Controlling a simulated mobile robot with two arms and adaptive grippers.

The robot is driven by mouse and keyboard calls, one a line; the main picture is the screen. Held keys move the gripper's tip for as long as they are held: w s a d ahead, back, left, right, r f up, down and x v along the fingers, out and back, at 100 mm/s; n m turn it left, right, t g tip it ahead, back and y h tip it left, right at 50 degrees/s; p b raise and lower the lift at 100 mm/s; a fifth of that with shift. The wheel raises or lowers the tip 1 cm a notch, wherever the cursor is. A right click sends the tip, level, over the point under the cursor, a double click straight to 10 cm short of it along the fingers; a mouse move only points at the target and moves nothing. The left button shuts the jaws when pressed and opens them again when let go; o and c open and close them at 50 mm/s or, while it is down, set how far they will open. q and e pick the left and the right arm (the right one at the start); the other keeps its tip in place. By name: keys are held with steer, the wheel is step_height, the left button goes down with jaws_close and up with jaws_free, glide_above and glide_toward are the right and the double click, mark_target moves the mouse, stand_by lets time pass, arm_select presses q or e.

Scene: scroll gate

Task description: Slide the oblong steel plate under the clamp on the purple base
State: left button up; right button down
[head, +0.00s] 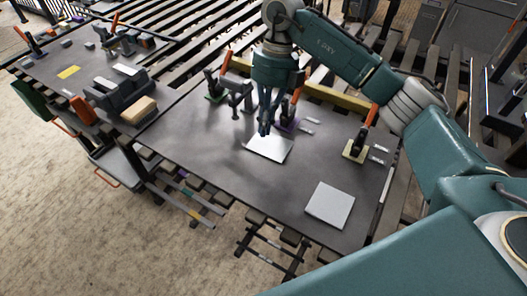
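A bright steel plate (272,150) lies on the dark workbench near its middle, and the fingers partly cover its back edge. My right gripper (264,132) points down at this back edge. Its fingers look close together, but I cannot tell whether they grip the plate. The clamp with the purple base (288,127) stands just behind and right of the plate, with an orange handle upright; the gripper hides part of it. A second, squarer pale plate (330,205) lies near the front right of the bench. My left gripper is out of view.
A clamp on a green base (214,98) stands at the back left of the workbench (225,165), and one on a yellowish base (354,151) at the right. Small metal strips (308,121) lie by the clamps. The bench's front middle is clear. Another table (60,95) with tools stands left.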

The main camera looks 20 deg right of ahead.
mark_target(261, 164)
steer(key=s+a+f+m+p, duration=0.1)
steer(key=f+m, duration=0.2)
steer(key=s+a+f+m+p, duration=0.1)
steer(key=f+m, duration=0.2)
steer(key=s+a+f+m+p, duration=0.1)
steer(key=s+f+m, duration=0.1)
steer(key=f+m, duration=0.1)
steer(key=shift+a+m, duration=0.3)
steer(key=shift+a, duration=0.1)
steer(key=shift+w+d+f+p, duration=0.15)
steer(key=shift+w+d+p, duration=0.25)
steer(key=shift+w+d, duration=0.15)
steer(key=shift+w+d+f+p, duration=0.15)
steer(key=shift+w+d+p, duration=0.2)
steer(key=shift+w+d, duration=0.15)
steer(key=shift+w+d+f, duration=0.15)
steer(key=shift+w+d, duration=0.2)
steer(key=shift+d, duration=0.15)
